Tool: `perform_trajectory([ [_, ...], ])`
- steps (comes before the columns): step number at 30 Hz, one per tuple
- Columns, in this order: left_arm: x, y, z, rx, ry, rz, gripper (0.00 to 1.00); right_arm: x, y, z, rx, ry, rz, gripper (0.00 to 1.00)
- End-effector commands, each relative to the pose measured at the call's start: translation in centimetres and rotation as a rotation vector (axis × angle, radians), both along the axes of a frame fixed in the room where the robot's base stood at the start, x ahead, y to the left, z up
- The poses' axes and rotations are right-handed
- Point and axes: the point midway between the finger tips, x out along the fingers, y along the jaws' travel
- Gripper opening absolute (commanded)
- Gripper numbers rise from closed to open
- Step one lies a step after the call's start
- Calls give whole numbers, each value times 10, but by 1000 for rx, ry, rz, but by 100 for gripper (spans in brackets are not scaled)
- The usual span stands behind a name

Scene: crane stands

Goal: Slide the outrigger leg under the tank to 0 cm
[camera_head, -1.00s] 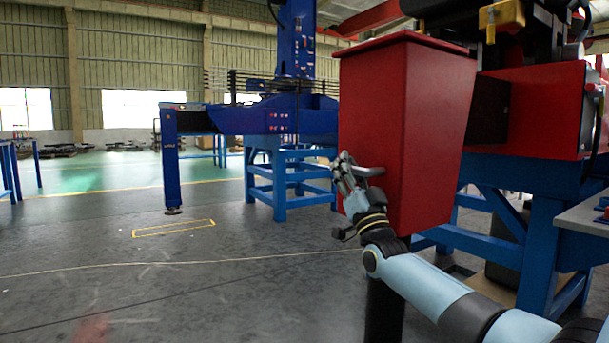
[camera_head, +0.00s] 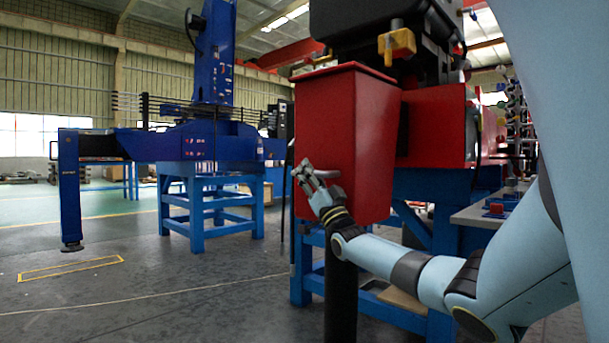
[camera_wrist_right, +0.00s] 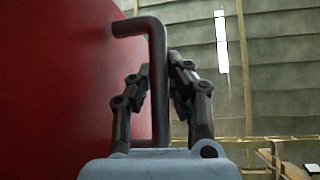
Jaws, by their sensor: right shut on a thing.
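The outrigger leg's tall red box (camera_head: 345,140) stands in the middle of the head view. A dark post (camera_head: 341,300) shows below it. A black rounded body (camera_head: 350,22), which looks like the tank, is above it. The red housing (camera_head: 437,130) is just right of the box, with a small dark gap between them. My right gripper (camera_head: 308,178) is shut on the bent grey handle (camera_head: 334,193) on the box's side. In the right wrist view, the handle (camera_wrist_right: 157,75) passes between its fingers (camera_wrist_right: 158,85), beside the red wall. My left gripper is out of view.
Blue trestles (camera_head: 205,208) carry a blue machine with a blue outrigger post (camera_head: 70,195) at left. A yellow floor rectangle (camera_head: 70,268) lies at lower left. A workbench (camera_head: 485,214) is at right. The floor at front left is clear.

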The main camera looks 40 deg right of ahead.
Motion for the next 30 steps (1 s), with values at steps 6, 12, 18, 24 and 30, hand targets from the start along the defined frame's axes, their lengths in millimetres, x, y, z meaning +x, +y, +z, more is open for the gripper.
perform_trajectory([
  [6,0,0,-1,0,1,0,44,0,-4,-10,6,21,-9,18],
  [12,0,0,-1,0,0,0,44,0,-3,-7,5,16,-7,40],
  [18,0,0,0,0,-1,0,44,0,-2,-5,4,11,-5,40],
  [24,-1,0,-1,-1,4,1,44,-4,-1,-9,2,11,-4,40],
  [30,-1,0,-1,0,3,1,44,-31,3,-36,1,15,-3,40],
])
